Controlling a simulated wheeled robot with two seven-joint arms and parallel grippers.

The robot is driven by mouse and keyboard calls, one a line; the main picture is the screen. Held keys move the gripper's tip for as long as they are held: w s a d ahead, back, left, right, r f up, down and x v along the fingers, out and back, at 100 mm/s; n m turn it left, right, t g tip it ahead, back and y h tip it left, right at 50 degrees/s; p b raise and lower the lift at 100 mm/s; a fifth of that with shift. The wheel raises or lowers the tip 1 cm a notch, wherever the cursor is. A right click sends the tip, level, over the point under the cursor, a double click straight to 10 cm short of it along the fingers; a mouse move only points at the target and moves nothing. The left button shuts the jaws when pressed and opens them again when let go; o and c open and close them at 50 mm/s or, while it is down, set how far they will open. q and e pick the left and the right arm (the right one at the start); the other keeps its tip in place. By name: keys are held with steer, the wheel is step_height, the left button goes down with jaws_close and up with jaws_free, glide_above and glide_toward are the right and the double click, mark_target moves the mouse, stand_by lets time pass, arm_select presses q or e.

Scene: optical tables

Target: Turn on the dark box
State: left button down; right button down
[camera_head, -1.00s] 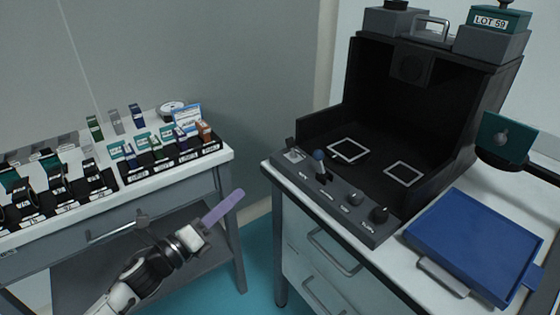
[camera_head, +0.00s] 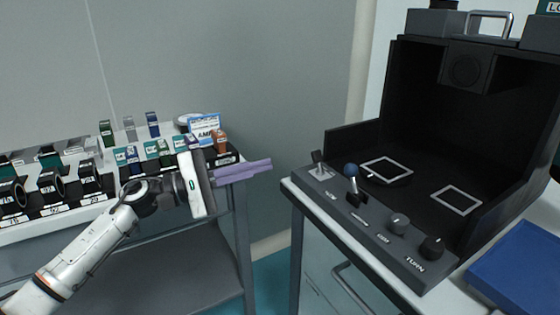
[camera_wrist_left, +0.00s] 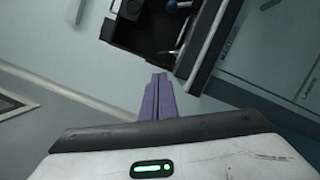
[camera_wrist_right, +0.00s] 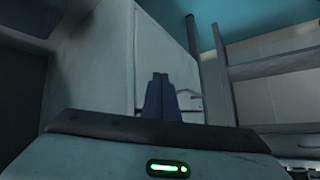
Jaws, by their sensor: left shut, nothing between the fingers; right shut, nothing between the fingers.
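The dark box (camera_head: 455,130) stands open-fronted on the right table, with two white square outlines on its floor. Its sloped front panel (camera_head: 330,197) carries a toggle switch (camera_head: 320,164) at the left end, a blue-tipped lever (camera_head: 351,172), and two knobs (camera_head: 398,223) (camera_head: 432,247). My left gripper (camera_head: 268,165), with purple fingers, is shut and empty, left of the panel and apart from it. In the left wrist view its fingers (camera_wrist_left: 158,80) point toward the box's panel at the top. My right gripper (camera_wrist_right: 158,80), seen only in its wrist view, is shut and empty near pale drawers.
A left table (camera_head: 75,222) holds rows of small labelled items and a blue-and-white card (camera_head: 204,129). A blue tray (camera_head: 520,265) lies right of the box. A gap with teal floor (camera_head: 262,272) separates the tables.

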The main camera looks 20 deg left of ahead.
mark_target(298, 169)
arm_select(q)
steer(key=p+x, duration=0.1)
steer(key=x, duration=0.7)
steer(key=shift+w+d+r, duration=0.1)
steer(key=shift+d, duration=0.05)
steer(key=shift+w+d, duration=0.3)
steer(key=shift+d, duration=0.05)
arm_select(e)
steer(key=shift+w+d+r, duration=0.1)
steer(key=shift+w+r, duration=0.1)
steer(key=shift+f, duration=0.1)
